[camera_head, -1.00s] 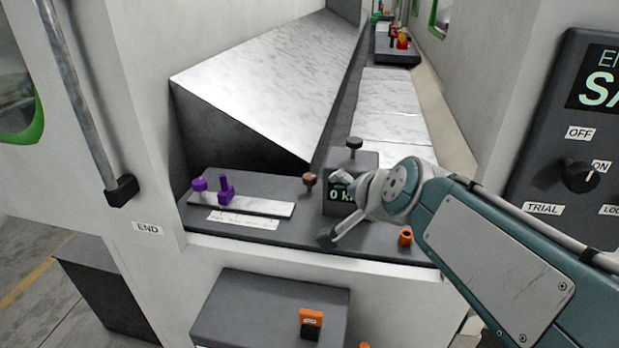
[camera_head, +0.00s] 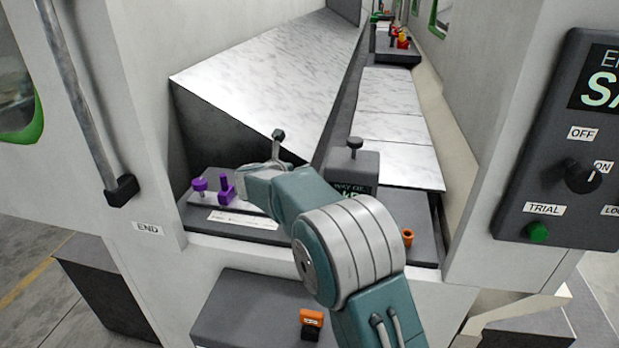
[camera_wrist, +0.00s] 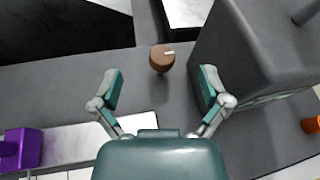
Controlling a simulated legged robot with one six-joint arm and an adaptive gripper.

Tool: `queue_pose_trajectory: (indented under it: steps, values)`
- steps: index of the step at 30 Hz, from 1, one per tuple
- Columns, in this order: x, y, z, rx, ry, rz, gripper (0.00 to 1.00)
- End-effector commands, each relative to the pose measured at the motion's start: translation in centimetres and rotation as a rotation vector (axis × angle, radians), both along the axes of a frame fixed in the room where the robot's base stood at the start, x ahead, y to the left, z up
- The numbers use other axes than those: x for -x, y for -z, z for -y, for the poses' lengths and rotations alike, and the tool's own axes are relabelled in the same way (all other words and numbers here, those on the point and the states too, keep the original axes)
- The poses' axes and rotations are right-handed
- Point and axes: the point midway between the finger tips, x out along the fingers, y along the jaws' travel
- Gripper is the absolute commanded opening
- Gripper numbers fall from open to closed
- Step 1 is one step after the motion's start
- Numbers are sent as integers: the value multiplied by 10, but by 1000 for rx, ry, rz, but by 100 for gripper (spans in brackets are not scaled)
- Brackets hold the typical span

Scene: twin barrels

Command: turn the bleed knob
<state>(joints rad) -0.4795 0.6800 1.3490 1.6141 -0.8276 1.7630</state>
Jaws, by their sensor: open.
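The brown round knob (camera_wrist: 161,57) with a pale mark on its top stands on the dark grey panel, and I take it as the bleed knob. In the wrist view my gripper (camera_wrist: 161,88) is open, one finger on each side of the knob's line, with the knob just beyond the fingertips and apart from both. In the head view my gripper (camera_head: 277,150) is over the panel, partly hidden by my own arm, which also hides the brown knob.
A dark grey gauge box (camera_head: 362,165) with a black knob on top (camera_head: 355,143) stands close right of the brown knob. Purple fittings (camera_head: 225,188) stand at the left on a pale plate. An orange piece (camera_head: 407,238) is at the right. A sloped marble-like slab (camera_head: 270,75) rises behind.

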Motion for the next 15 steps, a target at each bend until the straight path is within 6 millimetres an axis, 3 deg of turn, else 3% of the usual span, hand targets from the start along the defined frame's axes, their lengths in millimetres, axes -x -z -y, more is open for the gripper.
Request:
queue_pose_trajectory:
  steps: [1, 4, 10, 15]
  values:
    - [0, 17, -6, -43, 55, -1, 96]
    - [3, 37, -9, -109, 141, 3, 96]
    - [-1, 48, -5, -140, 185, 6, 96]
    - [-24, 59, 9, -137, 184, 5, 96]
